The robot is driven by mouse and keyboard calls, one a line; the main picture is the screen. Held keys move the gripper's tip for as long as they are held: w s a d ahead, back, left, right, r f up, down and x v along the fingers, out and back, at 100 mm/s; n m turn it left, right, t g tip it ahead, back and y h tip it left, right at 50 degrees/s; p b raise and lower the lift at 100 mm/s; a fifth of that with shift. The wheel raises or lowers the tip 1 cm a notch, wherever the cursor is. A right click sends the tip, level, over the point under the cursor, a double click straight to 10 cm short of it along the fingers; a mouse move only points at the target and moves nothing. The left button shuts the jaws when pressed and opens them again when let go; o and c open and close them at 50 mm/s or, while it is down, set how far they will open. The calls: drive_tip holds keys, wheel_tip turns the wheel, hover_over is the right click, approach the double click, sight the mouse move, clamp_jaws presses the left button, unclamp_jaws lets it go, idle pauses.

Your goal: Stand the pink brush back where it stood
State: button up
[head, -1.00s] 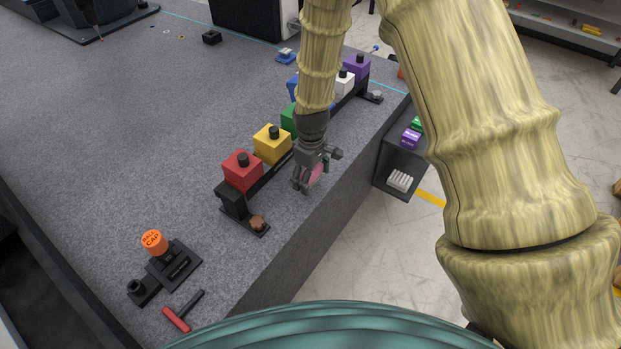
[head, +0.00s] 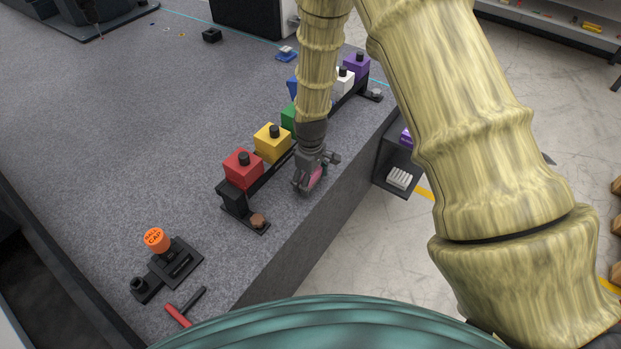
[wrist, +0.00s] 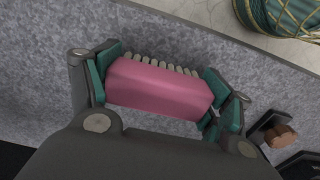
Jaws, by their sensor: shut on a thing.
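The pink brush (wrist: 158,92) is held across the fingers of my gripper (wrist: 160,95) in the wrist view, a row of pale bristles along its far side. Both finger pads touch its ends. In the head view my gripper (head: 308,182) is in front of the block rail, close to the granite edge, and only a small part of the brush (head: 316,178) shows. I cannot tell whether the brush touches the granite.
A black rail carries red (head: 243,170), yellow (head: 272,143), green, blue, white (head: 344,82) and purple blocks just behind my gripper. An orange cap (head: 157,240) and a red-handled hammer (head: 180,315) are front left. The granite (head: 140,130) at left is largely clear.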

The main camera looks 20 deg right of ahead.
drive_tip(key=o, duration=1.1)
drive_tip(key=shift+f, duration=0.1)
drive_tip(key=shift+o, duration=0.2)
drive_tip(key=shift+r+b, duration=0.85)
drive_tip(key=shift+r, duration=5.3)
